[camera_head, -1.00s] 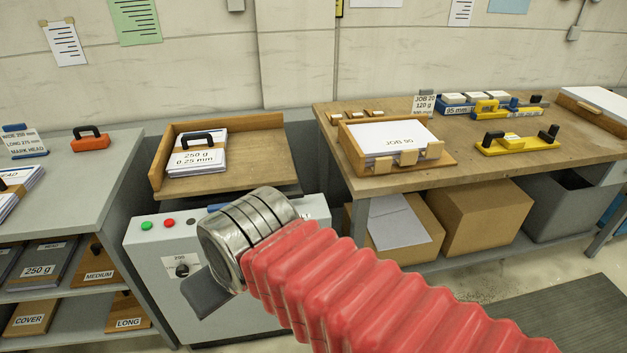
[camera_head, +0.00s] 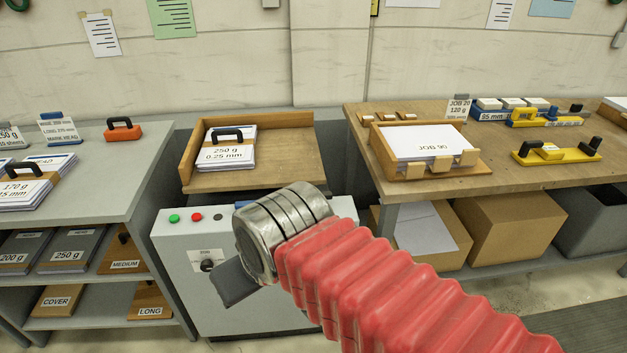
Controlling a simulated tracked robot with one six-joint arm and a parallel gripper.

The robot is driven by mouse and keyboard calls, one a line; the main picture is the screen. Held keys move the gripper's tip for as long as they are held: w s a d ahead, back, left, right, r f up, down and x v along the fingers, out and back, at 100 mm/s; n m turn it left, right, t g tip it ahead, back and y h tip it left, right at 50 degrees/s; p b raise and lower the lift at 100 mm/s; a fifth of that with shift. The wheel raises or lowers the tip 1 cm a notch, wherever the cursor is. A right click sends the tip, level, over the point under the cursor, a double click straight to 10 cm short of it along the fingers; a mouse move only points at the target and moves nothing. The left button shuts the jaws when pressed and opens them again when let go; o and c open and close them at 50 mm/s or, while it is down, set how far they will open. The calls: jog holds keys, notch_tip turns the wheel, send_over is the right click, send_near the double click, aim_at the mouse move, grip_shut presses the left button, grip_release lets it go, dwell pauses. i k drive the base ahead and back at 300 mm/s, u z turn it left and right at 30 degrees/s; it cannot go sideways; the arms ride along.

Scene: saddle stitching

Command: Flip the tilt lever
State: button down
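A grey machine cabinet (camera_head: 180,265) stands in the middle, with a tilted wooden tray (camera_head: 285,160) on top. Its front has a green button (camera_head: 174,218), a red button (camera_head: 196,217) and a black dial knob (camera_head: 207,265) on a white label. I cannot make out a tilt lever; part of the cabinet front is hidden behind my arm. My gripper (camera_head: 235,283) is in front of the cabinet, seen from behind at the end of the red-sleeved arm. Only one dark grey finger part shows below the metal wrist, so its opening is hidden.
A paper stack labelled 250 g (camera_head: 227,155) with a black handle lies in the tray. A grey shelf unit (camera_head: 120,180) stands left and a wooden bench (camera_head: 500,170) right, with cardboard boxes (camera_head: 510,230) below. Some floor shows at the lower right.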

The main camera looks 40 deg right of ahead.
aim_at(328, 195)
jog(key=i, duration=0.95)
jog(key=z, duration=0.05)
